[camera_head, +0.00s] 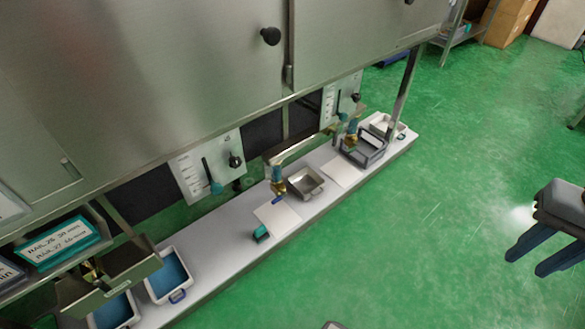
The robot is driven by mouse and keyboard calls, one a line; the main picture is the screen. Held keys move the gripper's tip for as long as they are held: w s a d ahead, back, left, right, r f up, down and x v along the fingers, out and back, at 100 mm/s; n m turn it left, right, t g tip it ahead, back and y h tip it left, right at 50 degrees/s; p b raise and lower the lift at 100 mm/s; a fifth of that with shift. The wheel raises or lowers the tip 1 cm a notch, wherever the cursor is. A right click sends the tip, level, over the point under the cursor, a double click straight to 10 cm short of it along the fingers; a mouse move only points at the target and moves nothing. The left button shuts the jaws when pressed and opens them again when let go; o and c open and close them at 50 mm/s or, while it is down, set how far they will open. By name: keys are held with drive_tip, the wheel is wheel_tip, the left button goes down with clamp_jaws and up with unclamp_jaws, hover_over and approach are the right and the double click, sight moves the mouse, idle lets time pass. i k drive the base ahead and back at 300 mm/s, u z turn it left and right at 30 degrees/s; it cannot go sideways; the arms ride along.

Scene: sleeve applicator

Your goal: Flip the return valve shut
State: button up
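No label in view marks the return valve. A brass and teal valve fitting (278,182) hangs from a metal pipe above the white shelf, left of centre, with a small blue lever (278,199) below it. A second brass and teal fitting (351,133) is farther right along the shelf. White scale panels behind carry levers: one dark lever with a teal end (215,187) on the left panel, another (341,115) on the right panel. My gripper (525,265) is at the right edge over green floor, well away from the fittings. Its two dark fingers are apart with nothing between them.
A white shelf (220,240) runs under the steel cabinet (150,80). On it are a metal pan (306,183), a grey tray (364,152) and a blue-filled tray (168,275). A metal post (406,86) stands at its right end. Green floor (440,200) is clear between shelf and gripper.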

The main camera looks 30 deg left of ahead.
sight(335, 132)
drive_tip(key=u, duration=0.9)
drive_tip(key=i, duration=1.2)
drive_tip(key=u, duration=0.55)
